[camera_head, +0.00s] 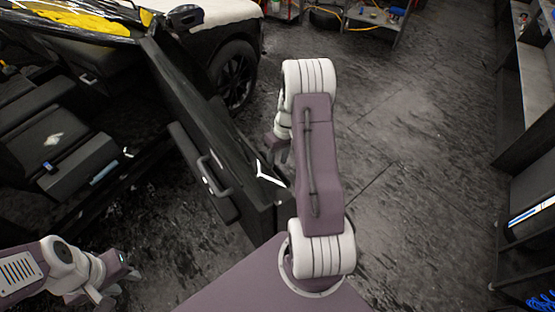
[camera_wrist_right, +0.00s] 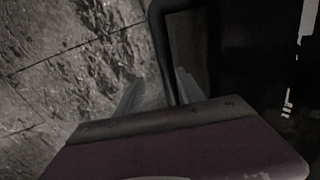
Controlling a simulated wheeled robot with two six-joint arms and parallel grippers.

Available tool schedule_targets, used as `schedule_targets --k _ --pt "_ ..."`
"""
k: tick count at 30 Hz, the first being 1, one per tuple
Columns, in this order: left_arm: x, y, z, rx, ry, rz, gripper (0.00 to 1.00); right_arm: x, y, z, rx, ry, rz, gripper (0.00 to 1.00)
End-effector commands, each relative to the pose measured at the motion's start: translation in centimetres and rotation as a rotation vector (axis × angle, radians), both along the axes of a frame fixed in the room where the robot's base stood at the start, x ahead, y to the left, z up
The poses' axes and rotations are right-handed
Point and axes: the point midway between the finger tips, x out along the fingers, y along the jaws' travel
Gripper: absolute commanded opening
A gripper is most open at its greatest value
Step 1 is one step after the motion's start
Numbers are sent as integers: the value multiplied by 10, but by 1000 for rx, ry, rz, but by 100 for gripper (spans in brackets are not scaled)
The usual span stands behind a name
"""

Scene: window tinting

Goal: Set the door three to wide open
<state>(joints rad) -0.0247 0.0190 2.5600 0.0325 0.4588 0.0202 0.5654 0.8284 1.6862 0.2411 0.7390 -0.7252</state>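A black car door (camera_head: 216,140) stands swung out from the dark car at the left in the head view. Its inner side, with a grab handle (camera_head: 213,176), faces left. My right gripper (camera_head: 277,152) is at the door's outer side, partly hidden behind my right arm. In the right wrist view its two fingers (camera_wrist_right: 158,88) are apart. A dark bar-shaped handle (camera_wrist_right: 160,48) runs down between them, nearer the right finger; I cannot tell whether they touch. The dark door panel fills the right of that view. My left gripper (camera_head: 118,278) is low at the left, away from the door; its finger gap is unclear.
The car's open interior with dark seats (camera_head: 50,140) lies left of the door. A white vehicle part with a wheel (camera_head: 233,75) is behind it. Shelving (camera_head: 530,150) lines the right edge and a workbench (camera_head: 370,15) stands at the back. The floor (camera_head: 420,150) between is clear.

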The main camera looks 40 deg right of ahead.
Motion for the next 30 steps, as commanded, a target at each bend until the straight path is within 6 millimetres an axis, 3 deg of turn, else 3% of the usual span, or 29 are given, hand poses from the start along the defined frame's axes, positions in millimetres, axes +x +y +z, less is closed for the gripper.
schedule_targets --k 5,12,16,30 --pt "0 0 0 0 0 0 36 1 -3 9 -3 -3 -1 41" --pt "0 0 -2 0 0 0 36 1 -12 61 -5 -6 0 41" --pt "0 0 -2 0 0 0 36 0 -16 81 -4 -3 -1 41" --pt "0 0 -2 0 0 0 36 -1 -16 90 -1 0 0 41"
